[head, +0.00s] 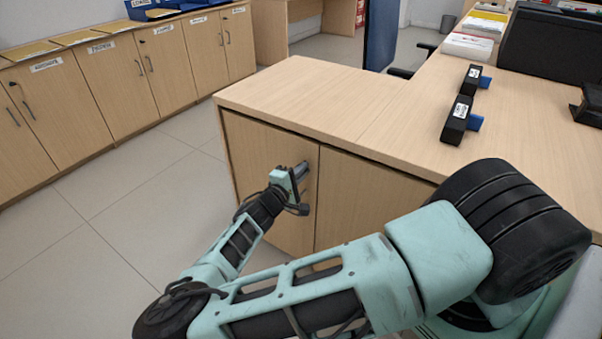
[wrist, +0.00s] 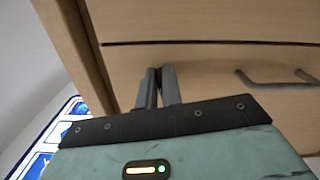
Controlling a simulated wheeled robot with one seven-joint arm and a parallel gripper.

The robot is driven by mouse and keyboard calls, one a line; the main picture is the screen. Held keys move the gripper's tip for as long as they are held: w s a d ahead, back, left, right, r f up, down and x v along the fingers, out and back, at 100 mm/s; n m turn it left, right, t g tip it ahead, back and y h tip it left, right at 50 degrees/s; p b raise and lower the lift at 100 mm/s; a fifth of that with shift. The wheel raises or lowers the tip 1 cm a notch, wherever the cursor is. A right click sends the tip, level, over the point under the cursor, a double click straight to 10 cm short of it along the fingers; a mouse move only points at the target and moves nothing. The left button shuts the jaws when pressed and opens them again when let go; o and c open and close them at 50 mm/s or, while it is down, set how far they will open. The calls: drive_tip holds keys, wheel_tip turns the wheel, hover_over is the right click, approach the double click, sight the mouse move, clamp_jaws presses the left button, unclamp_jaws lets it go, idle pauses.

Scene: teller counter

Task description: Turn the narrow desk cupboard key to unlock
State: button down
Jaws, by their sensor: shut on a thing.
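The narrow desk cupboard door (head: 262,150) is the left one on the front of the wooden desk, and it looks closed. My gripper (head: 303,168) reaches the upper right part of this door. In the wrist view its two dark fingers (wrist: 160,86) are close together with their tips at the door face. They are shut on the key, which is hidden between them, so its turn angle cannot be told. A grey bar handle (wrist: 275,82) is on the door to the right in the wrist view.
The desk top (head: 350,105) overhangs just above my gripper. A wider door (head: 365,195) is to the right. Two black stamps (head: 457,120) lie on the desk. Labelled cupboards (head: 110,75) stand at the left, with free floor (head: 130,190) between.

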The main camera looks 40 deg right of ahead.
drive_tip(key=shift+f+m+b, duration=0.15)
drive_tip(key=shift+m+b, duration=0.2)
drive_tip(key=shift+m, duration=0.75)
drive_tip(key=c, duration=1.6)
unclamp_jaws()
drive_tip(key=shift+o, duration=0.2)
drive_tip(key=v, duration=1.7)
drive_tip(key=shift+a, duration=0.15)
drive_tip(key=shift+s, duration=0.1)
